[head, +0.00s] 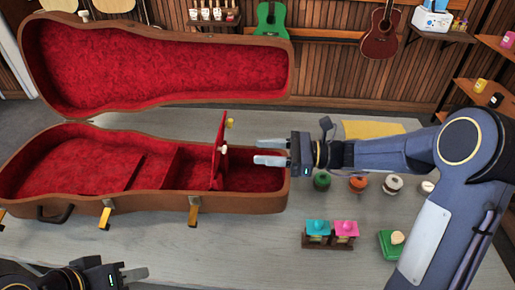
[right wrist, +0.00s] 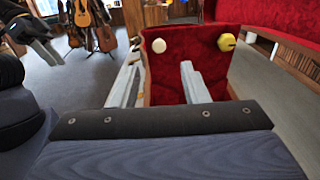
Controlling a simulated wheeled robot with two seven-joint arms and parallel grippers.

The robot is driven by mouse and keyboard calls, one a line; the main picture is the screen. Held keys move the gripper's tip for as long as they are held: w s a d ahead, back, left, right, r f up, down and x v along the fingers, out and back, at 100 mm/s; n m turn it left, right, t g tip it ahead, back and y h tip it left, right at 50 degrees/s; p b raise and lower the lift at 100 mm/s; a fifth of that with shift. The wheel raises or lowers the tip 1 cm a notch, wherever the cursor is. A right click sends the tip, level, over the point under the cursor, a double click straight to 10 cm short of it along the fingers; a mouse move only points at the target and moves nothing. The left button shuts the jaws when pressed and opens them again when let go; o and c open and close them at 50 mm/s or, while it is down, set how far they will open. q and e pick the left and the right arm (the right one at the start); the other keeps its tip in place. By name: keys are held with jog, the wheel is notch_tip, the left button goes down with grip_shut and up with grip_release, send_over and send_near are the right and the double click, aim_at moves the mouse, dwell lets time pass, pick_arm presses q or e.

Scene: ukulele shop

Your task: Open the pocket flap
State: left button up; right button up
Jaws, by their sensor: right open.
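The brown instrument case (head: 150,203) lies open on the table, with red plush lining. The red pocket flap (head: 216,165) stands about upright near the case's right end, and the compartment (head: 255,176) right of it is uncovered. The flap carries a white knob (right wrist: 158,46) and a yellow knob (right wrist: 226,42). My right gripper (head: 267,151) is open and empty, above the case's right end, its fingertips pointing at the flap with a gap in the head view. My left gripper (head: 130,274) is at the bottom left, partly cut off, away from the case; its jaws are unclear.
The raised case lid (head: 285,70) stands behind. Yellow latches (head: 194,211) and a handle (head: 55,213) line the front. Right of the case are several small pots (head: 358,184), a wooden stand with cyan and pink tops (head: 330,240), a green box (head: 391,243) and a yellow cloth (head: 372,129).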

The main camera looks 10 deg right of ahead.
aim_at(223, 149)
jog(key=w+a+p, duration=0.1)
jog(key=a, duration=0.6)
jog(key=shift+w+a, duration=0.2)
jog(key=shift+a, duration=0.15)
grip_shut()
jog(key=shift+r, duration=0.15)
